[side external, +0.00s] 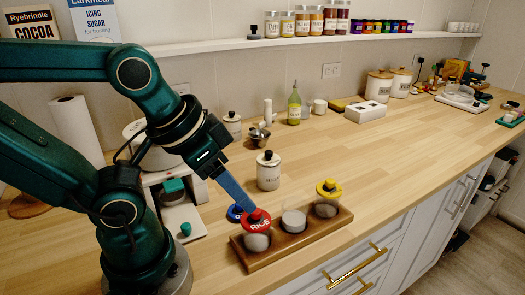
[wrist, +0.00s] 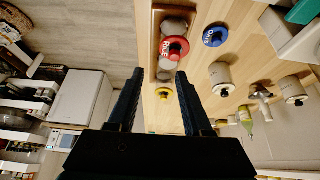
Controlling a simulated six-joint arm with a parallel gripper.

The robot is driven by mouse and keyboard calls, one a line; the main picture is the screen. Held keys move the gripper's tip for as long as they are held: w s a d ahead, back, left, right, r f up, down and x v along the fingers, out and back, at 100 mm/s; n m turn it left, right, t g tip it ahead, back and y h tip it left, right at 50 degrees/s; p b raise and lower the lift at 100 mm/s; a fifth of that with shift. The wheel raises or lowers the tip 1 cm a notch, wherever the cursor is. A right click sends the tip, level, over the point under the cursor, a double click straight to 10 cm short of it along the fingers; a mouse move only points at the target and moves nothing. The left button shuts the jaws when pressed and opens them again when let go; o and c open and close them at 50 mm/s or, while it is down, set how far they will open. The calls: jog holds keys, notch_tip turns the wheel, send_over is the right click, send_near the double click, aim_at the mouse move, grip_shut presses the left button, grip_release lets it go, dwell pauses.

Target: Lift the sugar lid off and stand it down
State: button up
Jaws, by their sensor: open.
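A brown wooden tray (side external: 250,262) holds three clear jars in a row. The left jar wears a red lid (side external: 256,219) marked RICE, the middle jar (side external: 294,222) is uncovered, and the right jar wears a yellow lid (side external: 328,188) whose lettering I cannot read. A blue lid (side external: 234,213) lies on the counter behind the tray, partly hidden by my gripper; it also shows in the wrist view (wrist: 215,36). My gripper (side external: 248,207) is open and empty near the red lid. In the wrist view the yellow lid (wrist: 163,93) appears between the fingers (wrist: 157,76).
A white canister (side external: 268,175) with a black knob stands behind the tray.

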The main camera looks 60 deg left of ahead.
jog(key=o, duration=0.8)
jog(key=w+a+r+m, duration=0.2)
jog(key=w+r, duration=0.3)
jog(key=r, duration=0.1)
jog(key=n+g, duration=0.1)
jog(key=g, duration=0.4)
send_over(269, 152)
jog(key=d, duration=0.2)
notch_tip(269, 152, down, 6)
jog(key=shift+n+g, duration=0.3)
jog(key=shift+n, duration=0.2)
jog(key=a+f, duration=0.1)
jog(key=f, duration=0.1)
jog(key=a+f, duration=0.1)
jog(key=shift+f, duration=0.4)
jog(key=shift+a+f, duration=0.15)
jog(key=shift+f, duration=2.25)
